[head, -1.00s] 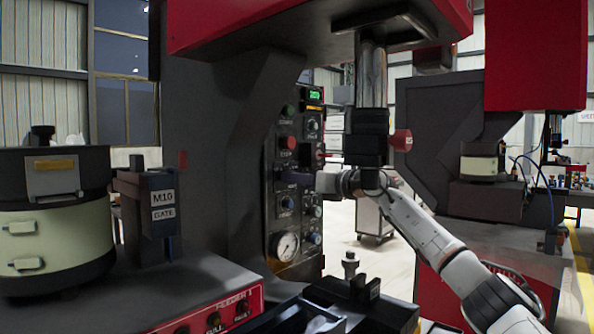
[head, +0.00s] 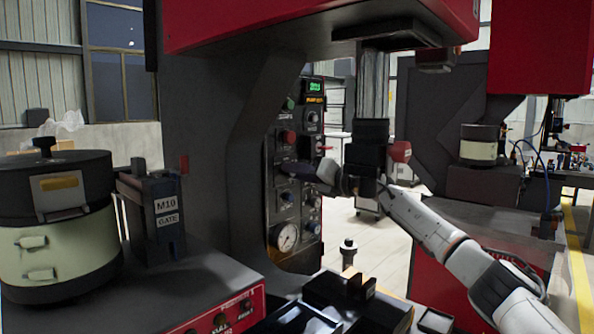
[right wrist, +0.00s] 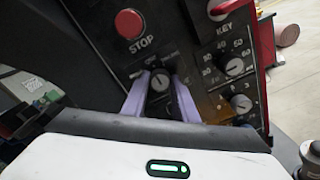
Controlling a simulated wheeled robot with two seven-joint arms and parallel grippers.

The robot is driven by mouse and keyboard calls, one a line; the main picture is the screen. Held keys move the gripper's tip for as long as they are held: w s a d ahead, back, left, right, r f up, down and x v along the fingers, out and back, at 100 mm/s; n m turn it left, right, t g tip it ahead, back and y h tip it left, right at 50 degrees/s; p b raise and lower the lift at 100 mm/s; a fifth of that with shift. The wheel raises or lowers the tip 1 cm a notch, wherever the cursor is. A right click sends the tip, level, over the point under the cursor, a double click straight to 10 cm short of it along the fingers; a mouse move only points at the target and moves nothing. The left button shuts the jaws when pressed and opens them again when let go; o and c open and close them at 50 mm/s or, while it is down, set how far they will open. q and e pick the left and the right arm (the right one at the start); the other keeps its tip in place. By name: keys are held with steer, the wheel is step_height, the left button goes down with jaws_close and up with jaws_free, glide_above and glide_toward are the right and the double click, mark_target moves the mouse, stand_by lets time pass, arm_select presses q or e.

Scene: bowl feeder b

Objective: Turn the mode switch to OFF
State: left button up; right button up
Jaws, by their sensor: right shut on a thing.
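The mode switch (right wrist: 159,84) is a small dark knob with a light mark on the machine's dark control panel (right wrist: 190,62), below the red STOP button (right wrist: 129,24). My right gripper (right wrist: 160,88) has its two pale purple fingers on either side of the knob and is shut on it. Small lettering around the knob is too blurred to read surely. In the head view, my right gripper (head: 291,168) reaches the panel from the right, and it hides the switch there. My left gripper is in neither view.
A key switch (right wrist: 219,8) and numbered dials (right wrist: 235,67) sit right of the mode switch. A pressure gauge (head: 286,236) is lower on the panel. The press's dark cylinder (head: 371,140) hangs near my right wrist. The bowl feeder (head: 55,225) stands at left.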

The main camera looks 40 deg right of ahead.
steer(key=shift+f, duration=0.1)
steer(key=o, duration=1.1)
steer(key=shift+c, duration=0.2)
steer(key=shift+s, duration=0.15)
steer(key=s+b, duration=0.5)
steer(key=s, duration=0.5)
steer(key=shift+d, duration=0.3)
